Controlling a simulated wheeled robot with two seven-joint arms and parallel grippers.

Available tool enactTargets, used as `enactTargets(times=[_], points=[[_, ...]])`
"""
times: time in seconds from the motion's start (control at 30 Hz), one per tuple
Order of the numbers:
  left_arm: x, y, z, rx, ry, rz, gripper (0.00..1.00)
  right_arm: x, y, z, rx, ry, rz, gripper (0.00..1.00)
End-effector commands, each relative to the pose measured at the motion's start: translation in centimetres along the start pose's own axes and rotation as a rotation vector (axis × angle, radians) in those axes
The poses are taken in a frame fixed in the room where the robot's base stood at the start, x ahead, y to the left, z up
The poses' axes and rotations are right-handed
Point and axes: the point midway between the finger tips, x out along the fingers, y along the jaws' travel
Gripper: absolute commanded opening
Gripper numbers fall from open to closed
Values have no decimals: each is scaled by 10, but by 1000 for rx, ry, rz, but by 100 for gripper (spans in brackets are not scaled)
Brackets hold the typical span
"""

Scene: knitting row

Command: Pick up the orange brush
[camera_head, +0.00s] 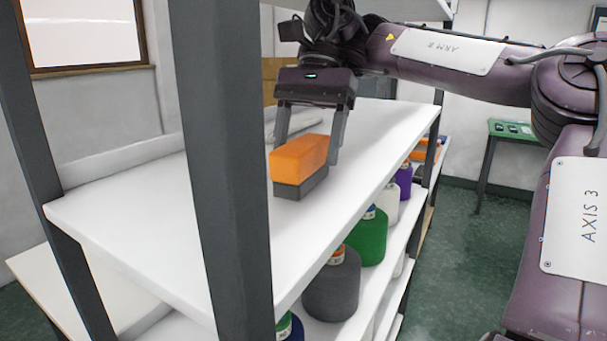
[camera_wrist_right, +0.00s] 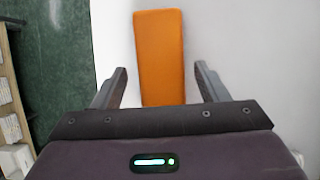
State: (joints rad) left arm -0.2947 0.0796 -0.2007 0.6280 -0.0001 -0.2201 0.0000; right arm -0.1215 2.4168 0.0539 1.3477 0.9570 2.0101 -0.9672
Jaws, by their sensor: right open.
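The orange brush (camera_head: 300,158) is a block with an orange top and a dark grey lower part. It stands on the white top shelf (camera_head: 140,230). My right gripper (camera_head: 308,150) is over the brush from above and behind, with its fingers apart on either side of it. In the right wrist view the orange top (camera_wrist_right: 160,55) runs away from between the open fingers of my right gripper (camera_wrist_right: 160,82), with a gap on each side. I cannot tell how low the fingertips reach along the brush. My left gripper does not show.
A dark shelf post (camera_head: 222,170) stands in front, left of the brush. The top shelf around the brush is mostly clear. A green table (camera_head: 510,130) stands at the far right.

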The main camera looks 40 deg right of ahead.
Motion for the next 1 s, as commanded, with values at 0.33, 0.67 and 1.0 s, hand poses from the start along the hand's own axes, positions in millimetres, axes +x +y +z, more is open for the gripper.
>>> enactTargets(times=[0.33, 0.67, 1.0], points=[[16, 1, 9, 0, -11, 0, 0, 28, 0, 0, 0, 0, -1, 67], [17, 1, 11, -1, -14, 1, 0, 29, 0, -1, 0, 0, -1, 67], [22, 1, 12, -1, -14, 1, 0, 32, 0, -2, 0, 0, -1, 67]])
